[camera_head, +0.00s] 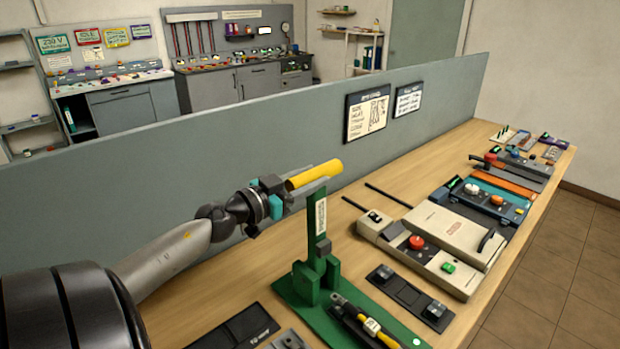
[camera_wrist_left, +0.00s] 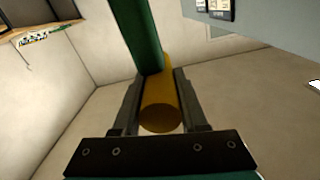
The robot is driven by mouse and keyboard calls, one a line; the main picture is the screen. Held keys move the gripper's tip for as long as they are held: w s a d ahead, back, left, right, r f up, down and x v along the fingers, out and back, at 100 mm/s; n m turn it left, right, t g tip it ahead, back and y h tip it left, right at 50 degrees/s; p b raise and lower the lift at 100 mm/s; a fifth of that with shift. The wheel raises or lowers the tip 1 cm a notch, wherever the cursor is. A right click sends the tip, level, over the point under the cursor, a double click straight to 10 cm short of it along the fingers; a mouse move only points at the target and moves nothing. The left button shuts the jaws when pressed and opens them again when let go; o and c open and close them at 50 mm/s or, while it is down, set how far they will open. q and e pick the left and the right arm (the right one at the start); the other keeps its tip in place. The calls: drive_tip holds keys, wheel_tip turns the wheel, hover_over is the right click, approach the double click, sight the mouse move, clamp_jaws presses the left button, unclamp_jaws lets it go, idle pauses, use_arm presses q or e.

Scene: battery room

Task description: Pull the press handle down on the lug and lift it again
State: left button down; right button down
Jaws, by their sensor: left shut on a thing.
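The press handle (camera_head: 315,174) is a yellow cylinder at the top of the green press (camera_head: 318,230) in the head view. My left gripper (camera_head: 305,182) is shut on the handle, which is raised above the press column. In the left wrist view the yellow handle (camera_wrist_left: 160,105) lies between the two fingers (camera_wrist_left: 158,105), with a green bar (camera_wrist_left: 137,35) behind it. A dark tool with yellow parts (camera_head: 365,322) lies on the green base (camera_head: 400,325). I cannot make out the lug itself. My right gripper is not in view.
A beige device (camera_head: 430,240) with red and green buttons stands right of the press. A dark tray (camera_head: 408,297) lies between them. A grey partition (camera_head: 230,150) runs behind the wooden bench (camera_head: 205,300). Several more devices sit toward the far right end.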

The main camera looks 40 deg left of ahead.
use_arm(q)
drive_tip(key=shift+w+a+f+n+p, duration=0.15)
drive_tip(key=shift+a+n+p, duration=0.2)
drive_tip(key=shift+a, duration=0.35)
drive_tip(key=shift+s+a+f+n+p, duration=0.1)
drive_tip(key=shift+a+n+p, duration=0.2)
drive_tip(key=shift+a, duration=0.4)
drive_tip(key=shift+c, duration=2.2)
unclamp_jaws()
drive_tip(key=s+a, duration=0.1)
drive_tip(key=s, duration=1.4)
drive_tip(key=shift+a, duration=0.15)
